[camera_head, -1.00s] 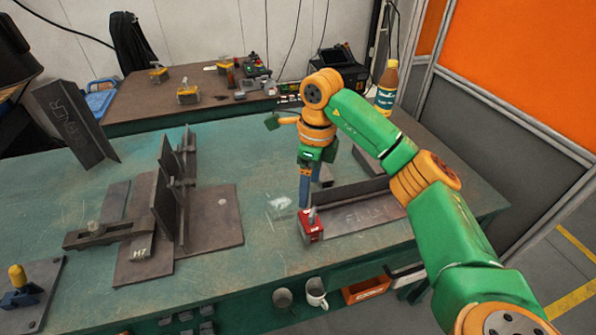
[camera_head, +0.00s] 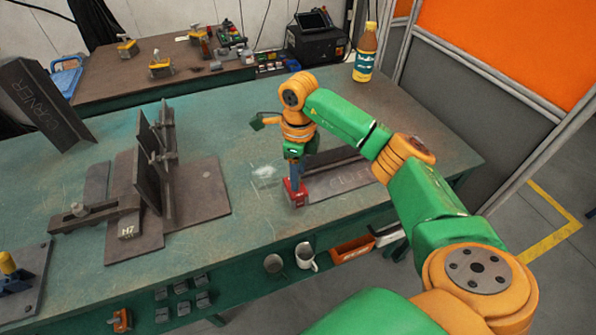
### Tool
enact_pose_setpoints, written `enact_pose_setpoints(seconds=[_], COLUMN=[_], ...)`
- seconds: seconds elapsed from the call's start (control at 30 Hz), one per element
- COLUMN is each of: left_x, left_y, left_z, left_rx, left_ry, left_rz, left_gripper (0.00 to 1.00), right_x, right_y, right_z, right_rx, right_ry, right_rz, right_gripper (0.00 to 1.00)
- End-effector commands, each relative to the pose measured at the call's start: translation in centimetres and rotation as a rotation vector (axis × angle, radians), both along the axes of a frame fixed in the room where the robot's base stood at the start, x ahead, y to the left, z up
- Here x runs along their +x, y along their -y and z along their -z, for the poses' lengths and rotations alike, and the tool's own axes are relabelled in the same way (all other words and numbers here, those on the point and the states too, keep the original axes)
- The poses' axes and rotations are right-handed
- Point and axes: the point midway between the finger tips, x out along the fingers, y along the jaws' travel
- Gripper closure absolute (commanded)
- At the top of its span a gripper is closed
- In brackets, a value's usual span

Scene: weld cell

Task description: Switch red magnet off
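The red magnet (camera_head: 295,193) stands on the green table at the left end of a dark steel angle piece (camera_head: 340,180) with chalk writing. My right gripper (camera_head: 295,178) points down directly over the magnet, its fingertips at the magnet's top. The magnet's switch is hidden behind the fingers, and I cannot tell whether they touch it or how far apart they are. My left gripper is not in view.
A welded plate assembly (camera_head: 200,200) with upright plates and a clamp bar stands left of the magnet. A bottle (camera_head: 365,52) stands at the table's back right. Mugs (camera_head: 305,256) and an orange bin (camera_head: 352,249) are at the front edge. Bare tabletop (camera_head: 240,130) lies between.

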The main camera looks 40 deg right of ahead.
Motion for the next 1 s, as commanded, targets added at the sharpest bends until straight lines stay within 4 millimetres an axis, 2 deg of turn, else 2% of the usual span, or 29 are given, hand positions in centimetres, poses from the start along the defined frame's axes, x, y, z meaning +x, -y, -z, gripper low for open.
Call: enact_pose_setpoints(seconds=[0.27, 0.43, 1.0], left_x=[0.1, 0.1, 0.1], left_y=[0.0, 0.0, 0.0], left_z=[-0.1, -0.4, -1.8], left_rx=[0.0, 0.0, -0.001], left_ry=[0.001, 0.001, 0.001], left_rz=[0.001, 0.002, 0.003], left_gripper=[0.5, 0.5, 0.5], right_x=[0.0, 0.0, 0.0], right_y=[0.0, 0.0, -0.1], right_z=[0.0, -0.1, -0.2], right_rx=[-0.001, 0.0, -0.003], right_ry=[-0.001, -0.002, -0.007], right_rz=[0.026, 0.105, 0.603], right_gripper=[1.0, 1.0, 1.0])
